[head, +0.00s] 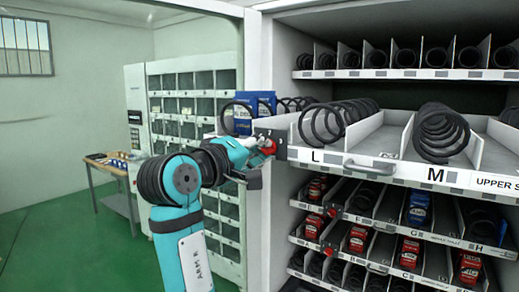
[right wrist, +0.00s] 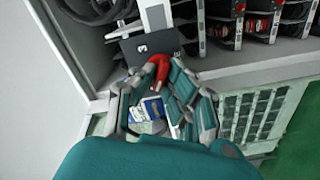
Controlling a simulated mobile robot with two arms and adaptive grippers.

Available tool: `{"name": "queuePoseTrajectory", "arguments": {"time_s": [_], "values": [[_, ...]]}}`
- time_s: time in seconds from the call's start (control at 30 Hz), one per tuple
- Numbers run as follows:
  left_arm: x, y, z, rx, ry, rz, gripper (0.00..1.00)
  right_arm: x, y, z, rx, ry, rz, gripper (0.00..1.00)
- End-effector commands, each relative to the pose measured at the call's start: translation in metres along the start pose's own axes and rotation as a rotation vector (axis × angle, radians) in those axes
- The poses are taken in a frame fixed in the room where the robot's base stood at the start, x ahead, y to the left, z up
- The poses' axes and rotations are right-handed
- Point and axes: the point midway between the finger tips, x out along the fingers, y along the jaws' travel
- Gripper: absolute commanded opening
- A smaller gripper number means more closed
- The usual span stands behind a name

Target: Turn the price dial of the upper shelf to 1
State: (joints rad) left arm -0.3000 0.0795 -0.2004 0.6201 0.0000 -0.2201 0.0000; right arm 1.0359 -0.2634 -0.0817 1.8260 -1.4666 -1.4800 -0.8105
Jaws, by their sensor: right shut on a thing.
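The upper shelf (head: 425,172) is pulled out, with its label partly cut off at the right edge. Its price dial (head: 268,147) is red and sits at the shelf's left front corner. In the right wrist view, the red dial (right wrist: 157,72) stands out beside a dark plate (right wrist: 142,47) with a white figure that looks like 3. My right gripper (head: 262,150) is at the dial, and in the wrist view its fingers (right wrist: 160,88) are shut around the red knob. The fingers hide part of the dial. My left gripper is in neither view.
Lower shelves hold red and blue boxes (head: 409,252) and have red dials (head: 332,212). Large black coils (head: 440,135) lie on the upper shelf. The cabinet's white side post (head: 258,215) is close to my right arm. A wooden table (head: 112,165) stands far left.

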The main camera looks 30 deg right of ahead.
Motion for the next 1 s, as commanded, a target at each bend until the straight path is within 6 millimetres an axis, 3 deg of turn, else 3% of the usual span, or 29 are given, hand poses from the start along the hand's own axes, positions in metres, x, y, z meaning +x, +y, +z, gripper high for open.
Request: {"name": "queuePoseTrajectory", "arguments": {"time_s": [0.07, 0.1, 0.27, 0.63, 1.0], "values": [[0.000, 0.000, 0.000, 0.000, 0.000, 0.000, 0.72, 0.000, 0.001, -0.001, -0.001, 0.005, 0.003, 0.00], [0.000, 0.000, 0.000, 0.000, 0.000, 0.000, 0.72, 0.000, 0.001, -0.001, -0.001, 0.005, 0.003, 0.14], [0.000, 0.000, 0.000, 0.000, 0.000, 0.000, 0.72, 0.000, 0.001, -0.001, -0.001, 0.003, 0.002, 0.33], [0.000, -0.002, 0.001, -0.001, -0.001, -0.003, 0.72, 0.000, 0.009, -0.005, 0.002, 0.001, 0.002, 0.33], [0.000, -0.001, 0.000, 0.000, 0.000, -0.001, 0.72, -0.001, 0.072, -0.040, 0.004, 0.006, 0.009, 0.33]]}}
